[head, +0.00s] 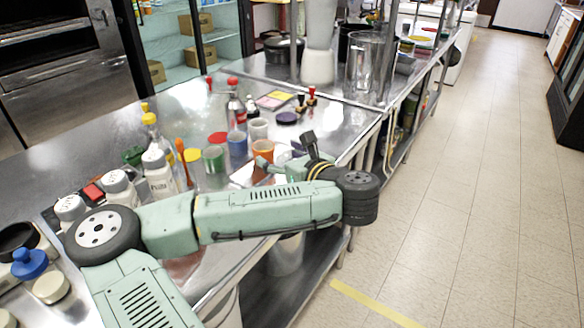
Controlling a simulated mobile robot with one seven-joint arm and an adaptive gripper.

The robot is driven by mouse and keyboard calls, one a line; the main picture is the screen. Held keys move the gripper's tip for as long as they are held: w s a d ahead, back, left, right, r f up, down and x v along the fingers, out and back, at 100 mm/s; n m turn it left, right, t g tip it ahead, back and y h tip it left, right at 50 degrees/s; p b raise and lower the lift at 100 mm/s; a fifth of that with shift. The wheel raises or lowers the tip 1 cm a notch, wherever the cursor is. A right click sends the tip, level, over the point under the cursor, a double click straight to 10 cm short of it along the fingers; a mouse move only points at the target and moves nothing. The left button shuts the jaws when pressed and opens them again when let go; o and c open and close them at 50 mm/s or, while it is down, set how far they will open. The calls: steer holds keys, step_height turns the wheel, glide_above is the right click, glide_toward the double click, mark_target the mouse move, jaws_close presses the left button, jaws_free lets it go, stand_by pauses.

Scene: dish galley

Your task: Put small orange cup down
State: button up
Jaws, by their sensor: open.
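A small orange cup (263,147) stands upright on the steel counter (190,105), among other cups. My gripper (274,164) is at the counter's front edge, just in front and to the right of the orange cup. Its jaws are open. My forearm and wrist partly hide the fingers and the counter below them. I cannot tell whether a finger still touches the cup.
A blue cup (237,145), a green cup (213,158) and a white cup (259,128) stand close by. Bottles (158,172) crowd the left. A clear pitcher (366,65) stands farther back. The floor aisle (470,170) at right is free.

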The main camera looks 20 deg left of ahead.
steer(key=v, duration=0.3)
steer(key=shift+s+d+r, duration=0.2)
steer(key=shift+d, duration=0.1)
steer(key=shift+v, duration=0.85)
